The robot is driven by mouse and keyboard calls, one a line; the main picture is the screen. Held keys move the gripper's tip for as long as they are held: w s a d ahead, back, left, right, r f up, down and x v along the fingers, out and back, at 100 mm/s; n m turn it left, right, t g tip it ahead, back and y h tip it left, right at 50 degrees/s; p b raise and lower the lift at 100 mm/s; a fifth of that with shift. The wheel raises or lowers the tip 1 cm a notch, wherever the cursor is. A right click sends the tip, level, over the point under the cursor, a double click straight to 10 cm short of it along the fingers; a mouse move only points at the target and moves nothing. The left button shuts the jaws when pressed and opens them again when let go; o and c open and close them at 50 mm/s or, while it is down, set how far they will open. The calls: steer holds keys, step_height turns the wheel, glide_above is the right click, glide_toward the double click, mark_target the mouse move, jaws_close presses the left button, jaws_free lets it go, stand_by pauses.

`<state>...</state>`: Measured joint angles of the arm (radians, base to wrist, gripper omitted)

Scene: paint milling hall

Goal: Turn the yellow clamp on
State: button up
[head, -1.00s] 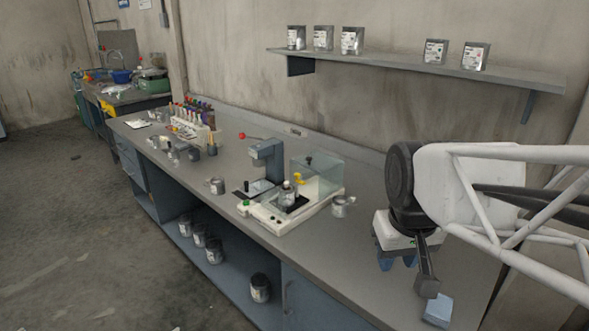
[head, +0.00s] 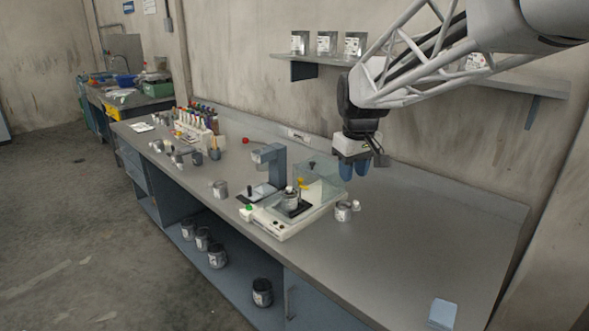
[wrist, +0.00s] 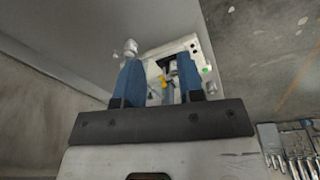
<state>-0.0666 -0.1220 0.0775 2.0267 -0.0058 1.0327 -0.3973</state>
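The yellow clamp (head: 302,183) is a small yellow part on the white mixing machine (head: 272,222), beside its clear guard (head: 322,185) and above a small can (head: 291,198). In the wrist view the yellow clamp (wrist: 163,82) shows between my fingers, farther off than they are. My gripper (head: 354,178) is above the bench, to the right of the clamp and apart from it. In the wrist view its two blue fingers (wrist: 159,60) stand apart with nothing held. The clamp is too small to tell how it is set.
A can (head: 343,212) stands right of the machine, another (head: 220,189) left of it. A grey-blue stand (head: 272,165) rises behind the machine. A shelf (head: 500,78) with tins runs along the wall. The bench's right part is clear except for a pale blue block (head: 442,313).

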steer(key=w+a+f+n, duration=0.2)
steer(key=w+a, duration=0.1)
steer(key=w, duration=0.7)
steer(key=w+a+f+n, duration=0.1)
steer(key=w+a+f, duration=0.1)
steer(key=w, duration=0.7)
steer(key=n+g, duration=0.1)
steer(key=n, duration=0.3)
glide_above(300, 179)
step_height(300, 179, down, 9)
steer(key=shift+w+f, duration=0.1)
steer(key=shift+w, duration=0.05)
steer(key=shift+f, duration=0.1)
steer(key=shift+f, duration=3.85)
steer(key=c, duration=0.6)
